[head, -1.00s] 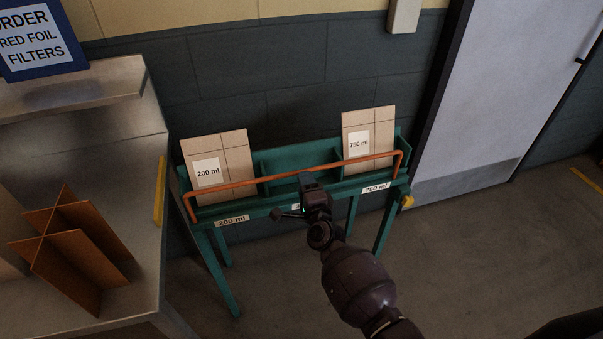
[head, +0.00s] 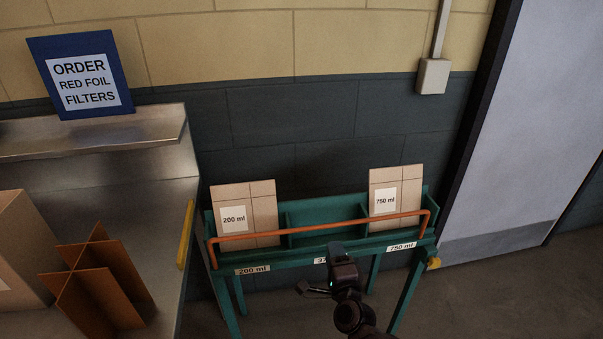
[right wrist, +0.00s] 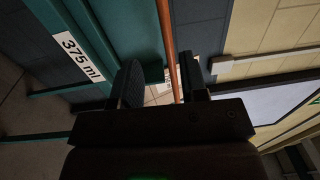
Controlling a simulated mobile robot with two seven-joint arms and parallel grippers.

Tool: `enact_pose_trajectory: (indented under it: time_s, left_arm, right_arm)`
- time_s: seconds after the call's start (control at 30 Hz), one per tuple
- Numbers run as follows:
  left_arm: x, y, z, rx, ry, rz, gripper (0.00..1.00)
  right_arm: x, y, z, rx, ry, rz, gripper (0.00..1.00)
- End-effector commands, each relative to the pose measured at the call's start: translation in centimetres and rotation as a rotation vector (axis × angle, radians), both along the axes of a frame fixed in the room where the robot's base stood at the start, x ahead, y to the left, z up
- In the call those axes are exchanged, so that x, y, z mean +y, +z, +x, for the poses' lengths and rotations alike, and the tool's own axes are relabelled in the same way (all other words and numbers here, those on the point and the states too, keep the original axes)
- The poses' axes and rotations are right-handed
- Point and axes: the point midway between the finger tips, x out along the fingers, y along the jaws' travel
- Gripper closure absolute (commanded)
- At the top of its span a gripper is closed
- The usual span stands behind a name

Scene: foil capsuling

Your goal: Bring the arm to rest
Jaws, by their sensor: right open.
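My right gripper (head: 319,270) is open and empty, in front of the middle of a green rack (head: 300,258). In the right wrist view its two fingers (right wrist: 160,84) stand apart, with the rack's orange rail (right wrist: 168,45) showing between them. I cannot tell how far the rail is from the fingers. The "375 ml" label (right wrist: 80,57) shows left of the fingers there; the gripper partly hides it in the head view. My left gripper is not in view.
Flat cardboard pieces marked "200 ml" (head: 246,212) and "750 ml" (head: 396,198) stand in the rack's left and right bays; the middle bay looks empty. A steel bench (head: 165,225) at left holds a crossed brown divider (head: 98,285). A pale door (head: 530,130) is at right.

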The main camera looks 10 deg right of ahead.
Motion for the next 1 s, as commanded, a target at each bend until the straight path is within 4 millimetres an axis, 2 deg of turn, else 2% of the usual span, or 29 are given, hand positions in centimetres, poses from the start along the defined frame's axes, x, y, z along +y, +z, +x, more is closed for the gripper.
enact_pose_trajectory:
  time_s: [0.17, 0.27, 0.37, 0.47, 0.67, 0.8, 1.0]
  left_arm:
    - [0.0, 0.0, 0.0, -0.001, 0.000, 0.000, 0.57]
    - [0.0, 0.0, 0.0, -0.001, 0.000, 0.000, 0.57]
    - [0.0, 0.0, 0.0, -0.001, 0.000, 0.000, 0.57]
    - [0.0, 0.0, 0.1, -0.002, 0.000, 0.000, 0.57]
    - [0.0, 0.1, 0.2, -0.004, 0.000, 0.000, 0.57]
    - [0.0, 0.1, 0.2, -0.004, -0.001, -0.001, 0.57]
    - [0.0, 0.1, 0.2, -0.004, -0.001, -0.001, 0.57]
  right_arm:
    - [0.3, -0.2, 0.0, 0.010, 0.013, -0.073, 0.60]
    - [1.1, 0.2, 0.1, 0.015, 0.057, -0.232, 0.60]
    - [1.8, 1.8, 0.1, -0.008, 0.105, -0.460, 0.60]
    - [1.4, 2.2, -1.0, -0.008, 0.139, -0.685, 0.60]
    - [-1.5, 0.2, -6.0, 0.064, 0.198, -1.128, 0.60]
    - [-4.4, -2.0, -11.0, 0.155, 0.244, -1.386, 0.60]
    - [-8.5, -4.9, -19.1, 0.303, 0.315, -1.614, 0.60]
